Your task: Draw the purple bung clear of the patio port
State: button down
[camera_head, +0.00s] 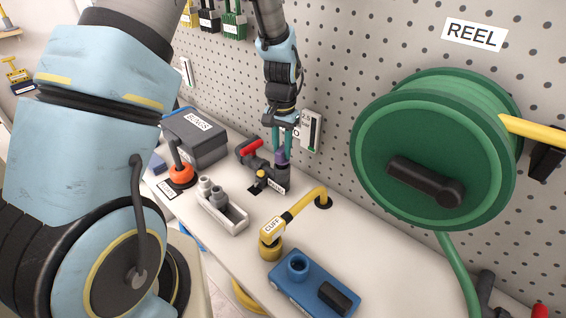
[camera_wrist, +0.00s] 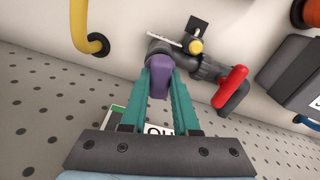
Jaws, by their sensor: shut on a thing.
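The purple bung (camera_head: 282,157) is at the top of the grey patio port (camera_head: 281,178) near the pegboard. My gripper (camera_head: 281,148) reaches down from above with its teal fingers shut on the bung. In the wrist view the purple bung (camera_wrist: 159,82) sits between the two teal fingertips, over the mouth of the grey port (camera_wrist: 158,47). I cannot tell whether the bung's lower end is still inside the port, as the fingers and bung cover the mouth.
A red-handled valve (camera_head: 250,147) joins the port's left side. A yellow pipe marked CUFF (camera_head: 297,212), a blue block (camera_head: 315,284), a pale tray (camera_head: 221,211) and a dark BUNGS box (camera_head: 196,137) stand around. The green reel (camera_head: 430,150) hangs right.

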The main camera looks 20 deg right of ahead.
jog(key=shift+r+p, duration=1.9)
jog(key=shift+r, duration=1)
